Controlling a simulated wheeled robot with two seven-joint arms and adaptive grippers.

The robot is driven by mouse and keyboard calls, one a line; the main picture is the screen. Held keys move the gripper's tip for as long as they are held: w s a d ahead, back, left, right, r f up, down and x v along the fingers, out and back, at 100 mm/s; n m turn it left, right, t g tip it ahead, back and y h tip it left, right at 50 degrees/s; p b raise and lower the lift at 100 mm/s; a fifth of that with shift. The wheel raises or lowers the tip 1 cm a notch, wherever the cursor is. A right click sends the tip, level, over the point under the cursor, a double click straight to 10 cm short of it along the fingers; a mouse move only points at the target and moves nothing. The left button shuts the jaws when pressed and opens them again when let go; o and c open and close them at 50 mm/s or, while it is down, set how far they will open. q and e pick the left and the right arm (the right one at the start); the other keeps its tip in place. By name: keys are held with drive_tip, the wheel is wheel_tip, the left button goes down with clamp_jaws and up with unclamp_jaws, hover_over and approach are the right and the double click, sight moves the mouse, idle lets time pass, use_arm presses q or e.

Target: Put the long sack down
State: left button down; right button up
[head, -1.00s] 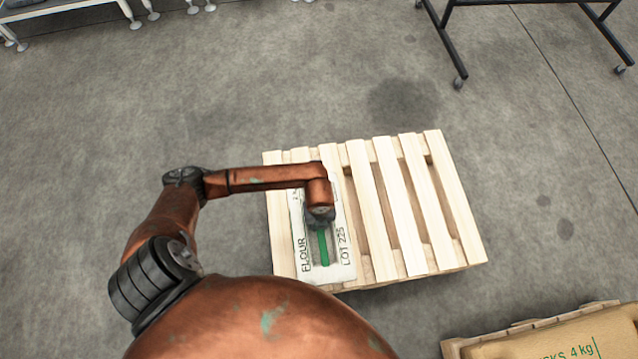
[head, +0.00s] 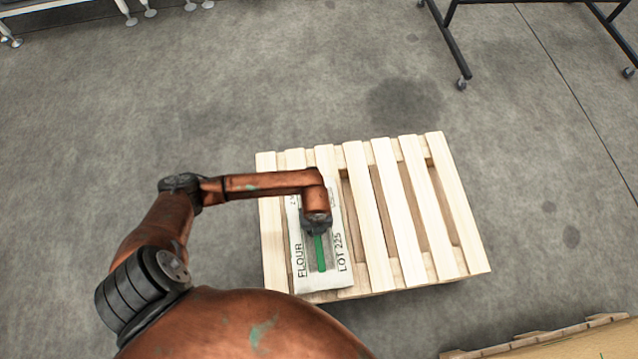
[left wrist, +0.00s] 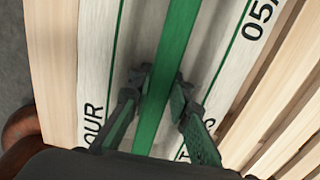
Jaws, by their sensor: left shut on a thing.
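The long sack (head: 334,274) is white with a green stripe and the print FLOUR and LOT 225. It lies flat in line with the slats at the left end of the wooden pallet (head: 410,200). I cannot tell whether it rests on the slats or is just above them. My left gripper (head: 318,234) points down at the sack's middle and is shut on it. In the left wrist view, its two fingers (left wrist: 158,88) stand on either side of the green stripe. My arm hides the sack's far part in the head view. My right gripper is not in view.
The pallet's slats right of the sack are bare. Another pallet (head: 480,354) with a tan load (head: 610,342) shows at the bottom right. A dark wheeled frame (head: 450,45) stands at the top right, and a white-legged table (head: 70,10) at the top left. Grey floor lies between.

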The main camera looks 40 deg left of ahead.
use_arm(q)
drive_tip(key=shift+w+d+r, duration=0.1)
drive_tip(key=shift+w+r, duration=0.05)
drive_tip(key=c, duration=2.3)
unclamp_jaws()
drive_tip(key=shift+f, duration=0.25)
drive_tip(key=o, duration=0.5)
drive_tip(key=shift+s, duration=0.2)
drive_tip(key=shift+r, duration=0.1)
